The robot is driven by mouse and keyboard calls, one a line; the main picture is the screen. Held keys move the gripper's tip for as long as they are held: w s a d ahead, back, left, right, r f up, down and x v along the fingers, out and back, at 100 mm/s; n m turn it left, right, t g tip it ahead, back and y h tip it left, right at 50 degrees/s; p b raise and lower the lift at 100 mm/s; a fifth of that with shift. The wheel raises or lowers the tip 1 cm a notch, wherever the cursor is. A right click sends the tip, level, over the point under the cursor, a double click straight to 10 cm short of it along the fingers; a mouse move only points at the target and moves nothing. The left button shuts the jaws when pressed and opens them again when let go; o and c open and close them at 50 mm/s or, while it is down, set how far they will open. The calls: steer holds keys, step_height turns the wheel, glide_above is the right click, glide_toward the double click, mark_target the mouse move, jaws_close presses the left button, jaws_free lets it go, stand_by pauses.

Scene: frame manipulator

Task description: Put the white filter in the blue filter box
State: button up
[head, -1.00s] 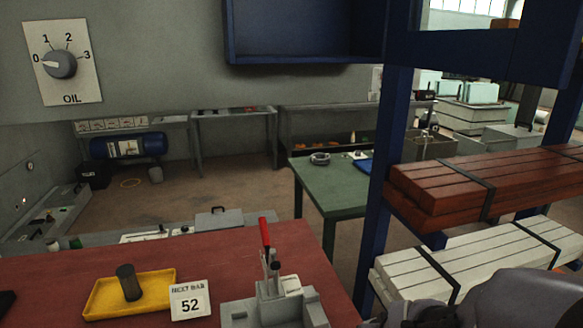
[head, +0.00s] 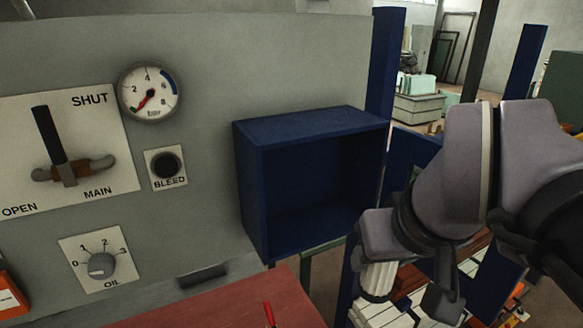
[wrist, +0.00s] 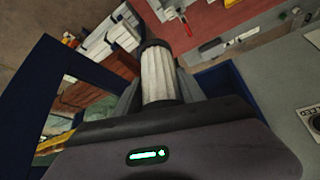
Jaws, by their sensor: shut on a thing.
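The white filter (head: 377,280) is a ribbed pale cylinder with a dark end cap. My gripper (head: 408,285) is shut on it and holds it upright, below and right of the box in the head view. The filter (wrist: 158,75) also shows in the wrist view between the fingers of my gripper (wrist: 158,92). The blue filter box (head: 252,195) is on the grey panel, with its open front facing me. Its inside looks empty. The filter is outside the box. A blue edge right of the gripper in the wrist view may be the box.
A blue rack post (head: 384,65) stands just right of the box, with stacked planks (head: 415,280) low behind my gripper. The grey panel carries a valve lever (head: 50,135), a gauge (head: 149,91) and an oil knob (head: 101,265). A red bench top (head: 220,305) lies below.

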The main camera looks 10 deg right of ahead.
steer(key=shift+w+a+f, duration=0.1)
steer(key=shift+w, duration=0.2)
steer(key=w+a, duration=0.2)
steer(key=w, duration=0.4)
steer(key=w+a+f+p, duration=0.1)
steer(key=w+a, duration=0.1)
steer(key=w, duration=0.4)
steer(key=w+a, duration=0.1)
steer(key=w, duration=0.5)
steer(key=shift+a+f, duration=0.25)
steer(key=shift+a, duration=0.15)
steer(key=shift+s, duration=0.1)
steer(key=shift+f+b, duration=0.55)
steer(key=shift+f, duration=0.25)
steer(key=o, duration=1.5)
